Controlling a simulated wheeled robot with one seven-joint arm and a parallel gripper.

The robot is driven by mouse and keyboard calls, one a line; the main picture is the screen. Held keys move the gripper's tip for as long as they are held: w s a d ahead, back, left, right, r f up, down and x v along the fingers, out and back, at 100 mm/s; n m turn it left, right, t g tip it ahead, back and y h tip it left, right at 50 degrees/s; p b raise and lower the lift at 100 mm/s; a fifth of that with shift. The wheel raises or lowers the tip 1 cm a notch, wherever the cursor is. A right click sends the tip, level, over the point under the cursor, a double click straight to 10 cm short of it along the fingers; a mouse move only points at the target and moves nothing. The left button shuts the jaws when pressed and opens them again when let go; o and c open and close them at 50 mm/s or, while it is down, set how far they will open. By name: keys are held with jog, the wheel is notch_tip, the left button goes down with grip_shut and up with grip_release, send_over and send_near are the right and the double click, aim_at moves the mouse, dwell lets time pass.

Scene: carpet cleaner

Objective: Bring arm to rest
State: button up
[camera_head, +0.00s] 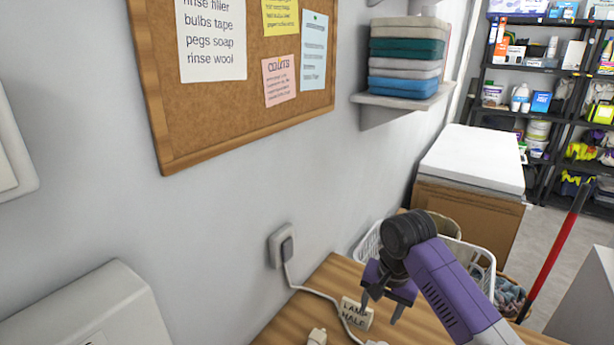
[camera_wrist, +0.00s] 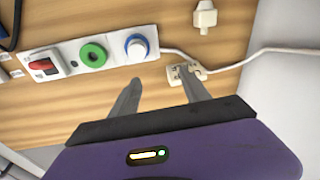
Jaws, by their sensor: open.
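My gripper (camera_head: 386,296) is at the end of my purple arm, low and right of centre in the head view, over a wooden worktop (camera_head: 290,327). In the wrist view my gripper (camera_wrist: 158,92) has its two grey fingers spread apart with nothing between them. A labelled tag (camera_head: 355,314), reading roughly "LAMP HALL", lies on the worktop close to the fingers. In the wrist view a power strip (camera_wrist: 92,54) with a red switch, a green ring and a white plug with a blue ring lies beyond the fingers.
A wall socket (camera_head: 282,246) holds a plug with a white cord running to the worktop. A small white plug (camera_wrist: 204,17) lies on the wood. A white basket (camera_head: 368,243), a shelf of folded towels (camera_head: 405,60) and a red pole (camera_head: 556,250) stand behind or beside my arm.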

jog(key=w+a+r+n+t+y, duration=0.4)
jog(key=w+a+r+t, duration=0.15)
jog(key=a+t, duration=0.4)
jog(key=s+d+f+t+h+b, duration=0.1)
jog(key=s+d+f, duration=0.1)
jog(key=s, duration=1.5)
jog(key=s+d+f+n+t+h+b, duration=0.1)
jog(key=s+d, duration=0.4)
jog(key=s, duration=1.3)
jog(key=s+d+f+n+t+h+b, duration=0.1)
jog(key=s+d+f+h+b, duration=0.1)
jog(key=s, duration=1.5)
jog(key=shift+s+d+f+b, duration=0.35)
jog(key=shift+d+f+b, duration=0.3)
jog(key=shift+d+b, duration=0.1)
jog(key=shift+t, duration=0.25)
